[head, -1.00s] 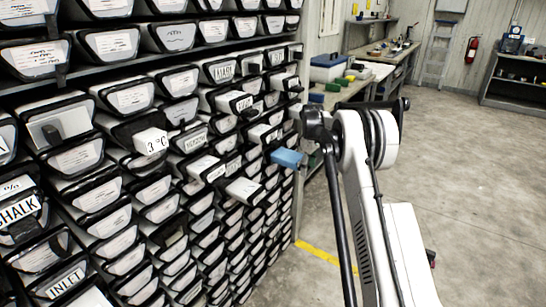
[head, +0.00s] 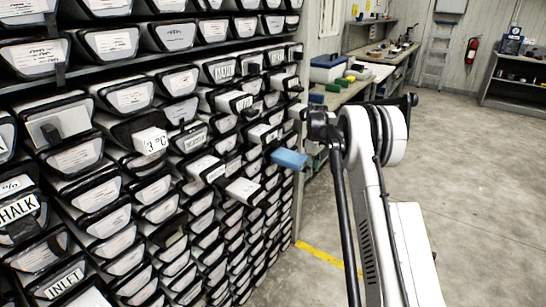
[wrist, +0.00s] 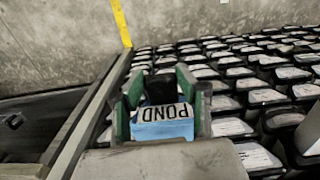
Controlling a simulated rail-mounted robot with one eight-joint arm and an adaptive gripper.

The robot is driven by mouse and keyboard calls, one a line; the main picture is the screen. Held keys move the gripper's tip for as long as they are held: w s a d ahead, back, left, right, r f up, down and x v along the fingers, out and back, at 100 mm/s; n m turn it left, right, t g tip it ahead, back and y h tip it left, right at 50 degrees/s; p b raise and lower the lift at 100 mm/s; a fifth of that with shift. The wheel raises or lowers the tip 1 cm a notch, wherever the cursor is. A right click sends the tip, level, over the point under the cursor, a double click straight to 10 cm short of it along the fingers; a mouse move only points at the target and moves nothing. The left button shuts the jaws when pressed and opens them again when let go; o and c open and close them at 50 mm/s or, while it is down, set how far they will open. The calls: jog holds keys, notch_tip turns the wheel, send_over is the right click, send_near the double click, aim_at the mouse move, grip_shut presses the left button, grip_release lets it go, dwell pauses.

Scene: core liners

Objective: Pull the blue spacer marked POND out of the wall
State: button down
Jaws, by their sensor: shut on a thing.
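The blue spacer (wrist: 165,129) shows in the wrist view with a white label reading POND, upside down. My gripper (wrist: 160,104) has its green-padded fingers on both sides of it and is shut on it. In the head view the blue spacer (head: 289,158) sticks out from the right part of the wall of liners (head: 160,180). I cannot tell whether its far end is still inside its slot. My arm stands just right of it; the fingers cannot be made out in that view.
Several other pieces stick out of the wall, including a white one marked 3°C (head: 151,141) and a white one (head: 243,190) below left of the blue spacer. A workbench (head: 345,92) stands behind. The concrete floor at right is clear.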

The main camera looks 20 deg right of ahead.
jog(key=s+d+b, duration=0.1)
jog(key=s+d, duration=0.4)
jog(key=s, duration=0.1)
jog(key=shift+s, duration=0.35)
dwell(0.3)
jog(key=c, duration=1.2)
grip_release()
jog(key=shift+o, duration=0.2)
notch_tip(320, 180, up, 12)
jog(key=s+a+r+m+t, duration=0.2)
jog(key=s+a+r, duration=0.5)
jog(key=a+r, duration=0.3)
jog(key=s+a+r+m+t, duration=0.2)
jog(key=s+a+r, duration=0.3)
jog(key=s+a, duration=0.55)
jog(key=s+a+f+m+t, duration=0.1)
jog(key=s+a+f, duration=0.2)
jog(key=s, duration=0.5)
jog(key=s+a+f+m+t, duration=0.1)
jog(key=s+a, duration=0.3)
jog(key=s, duration=0.4)
jog(key=s+a+f+m+t, duration=0.1)
jog(key=s+a+f, duration=0.3)
jog(key=s, duration=0.5)
jog(key=shift+f, duration=0.3)
